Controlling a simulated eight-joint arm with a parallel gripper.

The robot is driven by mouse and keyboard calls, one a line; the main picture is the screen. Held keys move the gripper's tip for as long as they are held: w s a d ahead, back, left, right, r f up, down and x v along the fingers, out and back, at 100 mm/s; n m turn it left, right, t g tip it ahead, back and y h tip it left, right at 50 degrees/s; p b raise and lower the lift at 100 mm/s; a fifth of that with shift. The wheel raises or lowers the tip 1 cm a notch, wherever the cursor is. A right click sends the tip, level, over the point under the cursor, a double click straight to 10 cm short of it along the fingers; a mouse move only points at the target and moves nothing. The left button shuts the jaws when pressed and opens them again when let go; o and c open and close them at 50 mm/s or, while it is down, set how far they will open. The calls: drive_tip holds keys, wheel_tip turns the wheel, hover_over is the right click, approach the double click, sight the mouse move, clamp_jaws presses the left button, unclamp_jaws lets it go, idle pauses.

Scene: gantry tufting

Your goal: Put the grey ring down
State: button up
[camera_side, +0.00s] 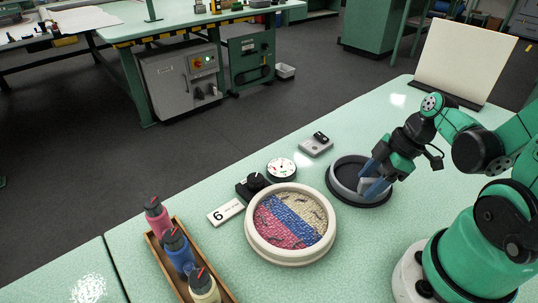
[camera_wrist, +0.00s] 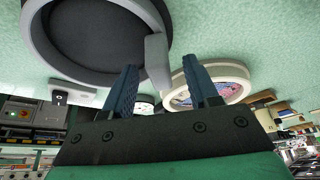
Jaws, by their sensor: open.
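The grey ring (camera_side: 342,187) lies on a dark round base at the right of the table in the side view. In the wrist view the grey ring (camera_wrist: 36,38) fills the top left, with a dark middle and a grey tab (camera_wrist: 157,62) on its near side. My gripper (camera_side: 371,181) is low over the ring's right part. In the wrist view my gripper (camera_wrist: 160,74) has its two blue fingers apart, one on either side of the tab. I see gaps between the fingers and the tab. Part of the ring is hidden behind the fingers.
A white-rimmed round frame (camera_side: 252,238) with red, blue and cream stripes stands just left of the ring. Near it are a white dial (camera_side: 282,168), a black knob (camera_side: 255,181), a "6" card (camera_side: 226,212) and a grey switch box (camera_side: 316,146). A wooden tray (camera_side: 160,254) holds three bottles.

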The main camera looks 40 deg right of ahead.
drive_tip(key=shift+v, duration=5.85)
drive_tip(key=w+a+m+t+h, duration=0.3)
drive_tip(key=w+a+m+t, duration=0.1)
drive_tip(key=w+a+m, duration=0.5)
drive_tip(key=shift+w+a+f, duration=0.4)
drive_tip(key=shift+w+a, duration=0.05)
drive_tip(key=shift+w, duration=0.2)
